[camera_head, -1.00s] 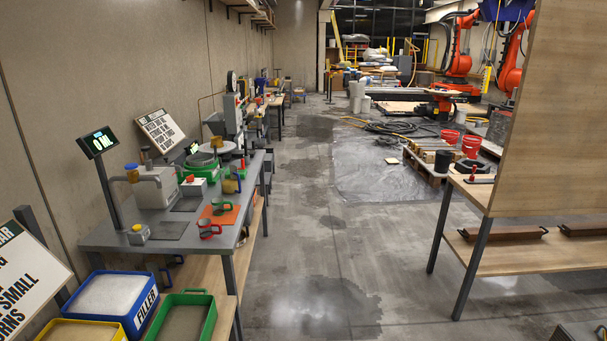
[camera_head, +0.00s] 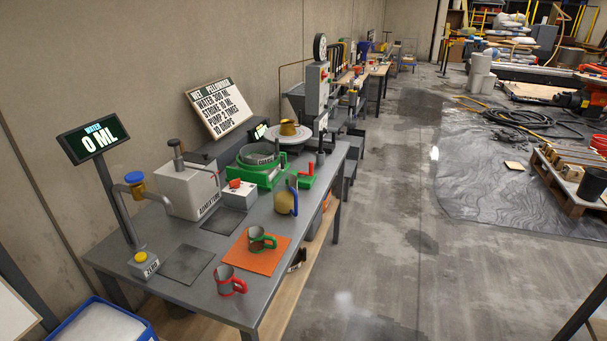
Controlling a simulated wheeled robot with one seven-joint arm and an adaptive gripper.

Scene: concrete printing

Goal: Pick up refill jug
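Several handled vessels stand on the grey workbench (camera_head: 215,262), and none is marked as the refill jug. A brass-coloured jug with a blue handle (camera_head: 282,203) stands upright near the bench's right edge. A grey cup with a green handle (camera_head: 257,240) stands on an orange mat (camera_head: 262,261). A grey cup with a red handle (camera_head: 227,279) stands at the near corner, off the mat. My gripper is not in view, so its state and anything in it are hidden.
A "0 ML" display (camera_head: 95,138) rises at the bench's left. A white additive box (camera_head: 188,190), a green-based sieve (camera_head: 257,166) and a recipe sign (camera_head: 219,108) stand behind the jugs. A blue tub (camera_head: 75,318) is at lower left. The floor (camera_head: 385,255) right of the bench is clear.

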